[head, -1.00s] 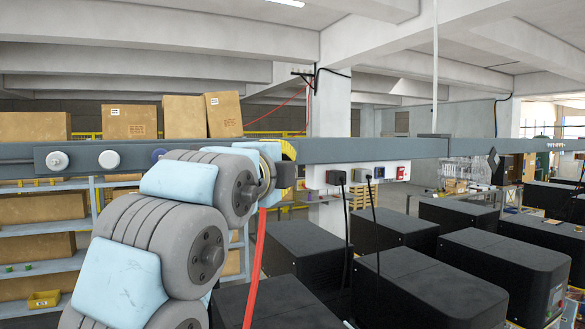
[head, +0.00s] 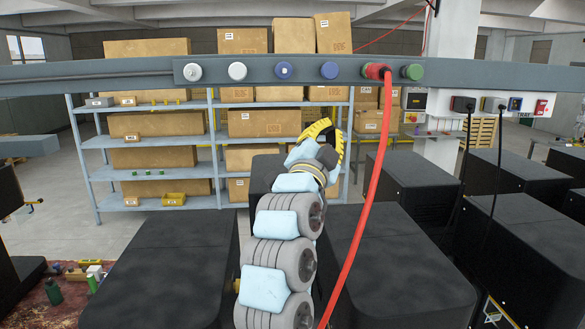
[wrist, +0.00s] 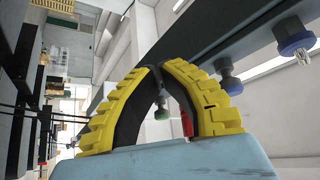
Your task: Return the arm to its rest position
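My gripper (head: 328,130) has yellow ribbed fingers and is raised below the overhead rail (head: 130,76), in front of the shelving in the head view. In the wrist view the fingertips of my gripper (wrist: 158,68) meet, with nothing held between them. A red plug (head: 377,71) sits on the rail with a red cable (head: 366,200) hanging down to the right of my arm. The gripper is apart from the plug, to its lower left. Part of the red plug (wrist: 187,122) shows through the gap behind the fingers.
White, blue (head: 329,71) and green (head: 412,72) connectors line the rail beside the red plug. Black cabinets (head: 165,265) stand around my arm. Shelving with cardboard boxes (head: 160,124) stands behind. Black cables (head: 482,170) hang at right.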

